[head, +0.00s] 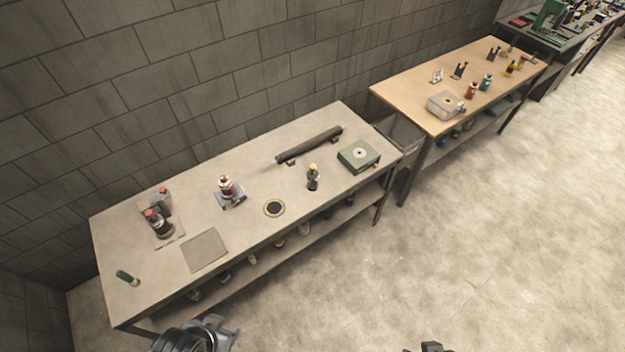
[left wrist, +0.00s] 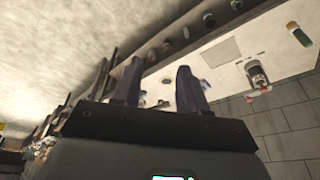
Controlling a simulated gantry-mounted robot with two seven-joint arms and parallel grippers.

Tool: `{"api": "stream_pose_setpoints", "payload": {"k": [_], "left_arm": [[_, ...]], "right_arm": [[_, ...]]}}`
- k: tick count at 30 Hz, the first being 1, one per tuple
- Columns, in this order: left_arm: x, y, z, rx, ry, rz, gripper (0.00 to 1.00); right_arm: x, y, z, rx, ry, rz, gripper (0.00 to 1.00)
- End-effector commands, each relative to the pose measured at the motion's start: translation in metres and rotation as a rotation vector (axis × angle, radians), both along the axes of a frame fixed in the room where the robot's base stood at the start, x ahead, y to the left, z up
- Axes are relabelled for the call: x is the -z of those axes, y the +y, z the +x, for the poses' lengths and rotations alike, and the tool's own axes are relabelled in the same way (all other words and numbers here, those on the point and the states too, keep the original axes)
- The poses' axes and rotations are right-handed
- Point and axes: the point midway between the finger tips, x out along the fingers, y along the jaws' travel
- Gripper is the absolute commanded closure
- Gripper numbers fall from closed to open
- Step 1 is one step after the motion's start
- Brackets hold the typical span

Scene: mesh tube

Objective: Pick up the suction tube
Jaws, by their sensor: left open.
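A long dark tube (head: 309,145), which looks like the suction tube, lies lengthwise near the back of the grey table, on small brown supports. My left gripper (left wrist: 158,78) is open in the left wrist view, its two dark fingers apart with nothing held between them. In the head view, a dark part of my left arm shows at the bottom edge, in front of the table and well away from the tube. A small dark piece at the bottom edge, right of centre, may be my right gripper (head: 431,347); its jaws cannot be made out.
The grey table (head: 140,238) also holds a green box (head: 359,155), a small dark bottle (head: 312,178), a ring (head: 274,208), a square mat (head: 205,250) and red-topped items. A wall stands behind. A wooden table (head: 405,85) stands right. The front floor is clear.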

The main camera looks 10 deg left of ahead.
Motion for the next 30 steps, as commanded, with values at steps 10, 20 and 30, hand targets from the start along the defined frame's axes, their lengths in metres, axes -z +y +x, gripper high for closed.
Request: {"api": "stream_pose_setpoints", "payload": {"k": [10,20,30], "left_arm": [[0.0000,0.0000,0.0000,0.000,0.000,0.000,0.57],[0.0000,0.0000,0.0000,0.000,0.000,0.000,0.12],[0.0004,0.0002,0.0002,0.018,0.001,0.006,0.12]], "right_arm": [[0.0000,-0.0001,0.0000,0.000,0.000,0.000,0.57],[0.0000,-0.0002,0.0000,0.000,0.000,0.000,0.57],[0.0000,-0.0003,0.0001,0.000,0.000,0.000,0.57]]}}
